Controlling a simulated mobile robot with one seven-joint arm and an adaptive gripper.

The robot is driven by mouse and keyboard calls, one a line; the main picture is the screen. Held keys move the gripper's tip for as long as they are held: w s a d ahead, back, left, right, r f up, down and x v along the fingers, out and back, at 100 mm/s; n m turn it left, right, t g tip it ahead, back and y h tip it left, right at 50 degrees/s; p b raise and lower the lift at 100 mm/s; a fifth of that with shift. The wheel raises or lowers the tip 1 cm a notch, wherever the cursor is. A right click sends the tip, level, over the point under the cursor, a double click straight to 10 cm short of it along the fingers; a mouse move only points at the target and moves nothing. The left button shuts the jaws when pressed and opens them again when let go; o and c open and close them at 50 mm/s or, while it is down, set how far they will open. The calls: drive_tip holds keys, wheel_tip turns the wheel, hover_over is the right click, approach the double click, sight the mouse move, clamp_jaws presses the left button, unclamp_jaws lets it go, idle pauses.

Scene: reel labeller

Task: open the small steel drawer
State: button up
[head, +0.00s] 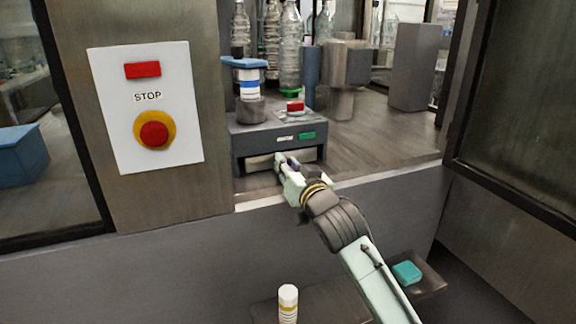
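The small steel drawer (258,164) appears as a pale metal front low in the dark grey labeller unit (262,140), on the worktop inside the machine. It looks flush or nearly flush with the unit. My gripper (281,161) is right in front of it, with the fingertips at or very close to the drawer front. The gripper covers the middle of the front, so any handle is hidden. I cannot tell whether the fingers touch it, or whether they are open or shut.
Clear bottles (290,45) stand behind the unit. A grey block (414,66) and a grey post (342,90) stand to the right. A STOP panel (147,105) is on the left pillar. Below are a white bottle (288,303) and a teal block (407,272). The right worktop (385,135) is clear.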

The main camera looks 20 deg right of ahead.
clamp_jaws()
idle(0.3)
